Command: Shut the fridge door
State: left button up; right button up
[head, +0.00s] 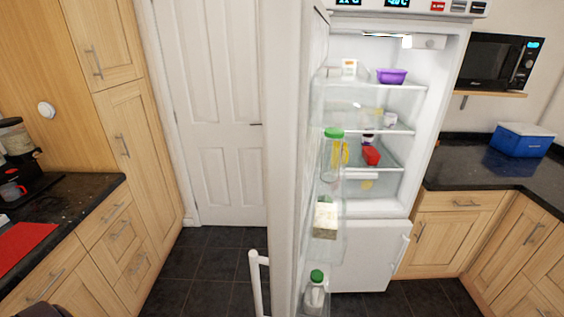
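A tall white fridge (372,210) stands ahead, right of centre. Its upper door (282,150) is wide open and swung towards me, seen nearly edge-on. A white door handle (258,282) shows low on the door's left side. The door's inner racks hold a green-lidded jar (332,155), a carton (325,218) and a green-capped bottle (315,292). Shelves inside hold a purple tub (392,76) and a red item (371,155). The lower compartment door (368,256) looks shut. Neither of my grippers is in view.
Wooden cabinets and a dark counter (85,190) with a coffee machine (15,150) and a red mat (22,243) line the left. A white room door (210,110) is behind. A microwave (497,62) and a blue cool box (522,139) are right. Dark tiled floor (215,265) is clear left of the fridge door.

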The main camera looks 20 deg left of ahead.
aim_at(295, 34)
jog(key=i+j, duration=0.1)
jog(key=j, duration=0.45)
jog(key=i+j+z, duration=0.1)
jog(key=j, duration=1)
jog(key=i+z, duration=0.05)
